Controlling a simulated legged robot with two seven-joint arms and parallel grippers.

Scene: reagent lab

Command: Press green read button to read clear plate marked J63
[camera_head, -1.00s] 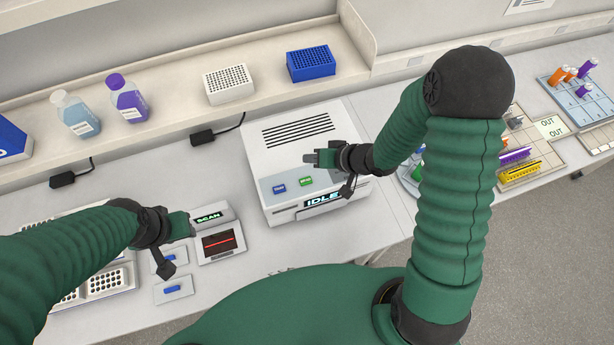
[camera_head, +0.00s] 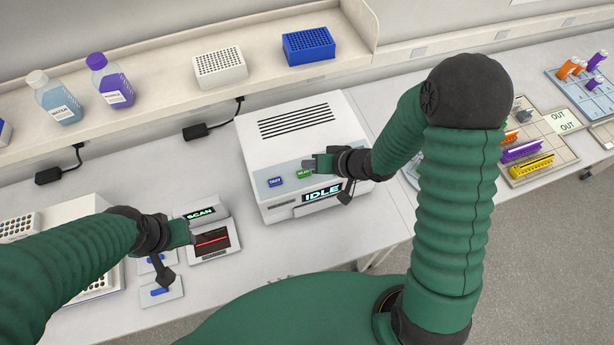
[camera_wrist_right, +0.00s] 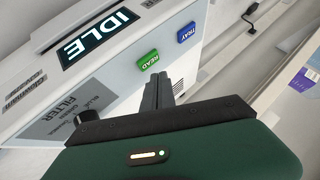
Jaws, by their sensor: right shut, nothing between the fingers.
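The white plate reader (camera_head: 350,125) stands on the bench at the middle, its display (camera_head: 322,194) showing IDLE. On its sloped front panel are the green READ button (camera_head: 304,174) and the blue TRAY button (camera_head: 275,182). My right gripper (camera_head: 314,163) is shut and empty, its tips just above and beside the green button. In the right wrist view the fingers (camera_wrist_right: 158,88) point toward the READ button (camera_wrist_right: 148,60), with a small gap apparent. My left gripper (camera_head: 184,231) is beside the SCAN device (camera_head: 214,241); its jaws are unclear. No plate marked J63 is legible.
A shelf behind holds a white rack (camera_head: 220,68), a blue rack (camera_head: 309,46) and two bottles (camera_head: 58,97). Holed plates (camera_head: 18,226) are at the left. Racks with coloured tubes (camera_head: 525,160) stand at the right. Bench between scanner and reader is clear.

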